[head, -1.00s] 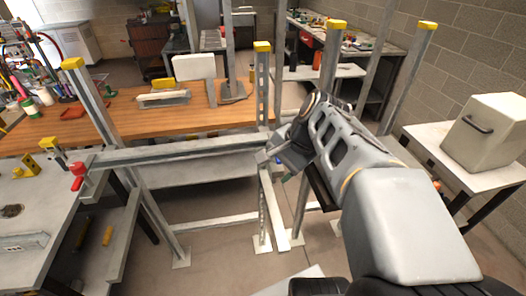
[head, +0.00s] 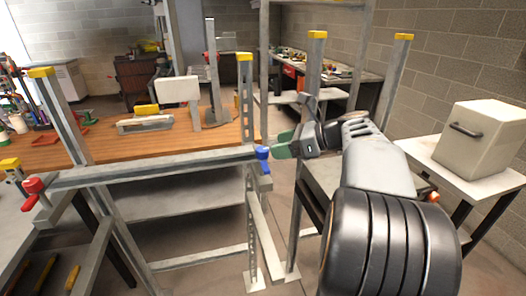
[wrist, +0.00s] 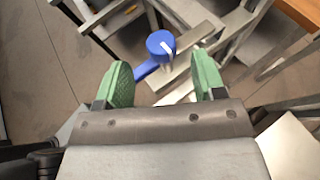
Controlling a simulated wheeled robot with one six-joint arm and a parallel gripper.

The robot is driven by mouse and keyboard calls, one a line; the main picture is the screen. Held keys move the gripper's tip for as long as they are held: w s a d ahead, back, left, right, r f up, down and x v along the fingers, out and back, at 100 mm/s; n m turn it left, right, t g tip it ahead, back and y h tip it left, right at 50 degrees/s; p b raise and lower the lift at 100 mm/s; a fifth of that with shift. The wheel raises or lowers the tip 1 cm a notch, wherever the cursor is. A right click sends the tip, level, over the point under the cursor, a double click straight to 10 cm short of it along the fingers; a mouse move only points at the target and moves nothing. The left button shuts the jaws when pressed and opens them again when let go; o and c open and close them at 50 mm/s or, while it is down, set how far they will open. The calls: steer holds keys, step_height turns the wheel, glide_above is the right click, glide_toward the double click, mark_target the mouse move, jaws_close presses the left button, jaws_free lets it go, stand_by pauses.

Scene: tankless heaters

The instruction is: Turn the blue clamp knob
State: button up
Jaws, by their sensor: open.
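The blue clamp knob (head: 262,153) sits at the right end of the horizontal metal rail, beside an upright post. In the wrist view the blue knob (wrist: 160,44) has a round head with a pale mark and a blue lever pointing down-left. My gripper (head: 284,146) is just right of the knob in the head view. In the wrist view its two green fingers (wrist: 158,82) are apart, with the knob ahead of the gap between them. Nothing is held between the fingers. A red clamp knob (head: 33,187) is at the rail's left end.
The metal rail (head: 150,167) runs between upright posts with yellow caps. A wooden workbench (head: 110,137) stands behind it. A beige box (head: 487,136) with a handle rests on a white table at the right. Grey floor shows below the frame.

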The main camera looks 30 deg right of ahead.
mark_target(260, 148)
steer(key=shift+x, duration=3.05)
steer(key=shift+d, duration=0.1)
steer(key=c, duration=0.9)
steer(key=shift+r+n+g+p, duration=0.15)
steer(key=shift+n+g+p, duration=0.15)
steer(key=shift+p, duration=0.25)
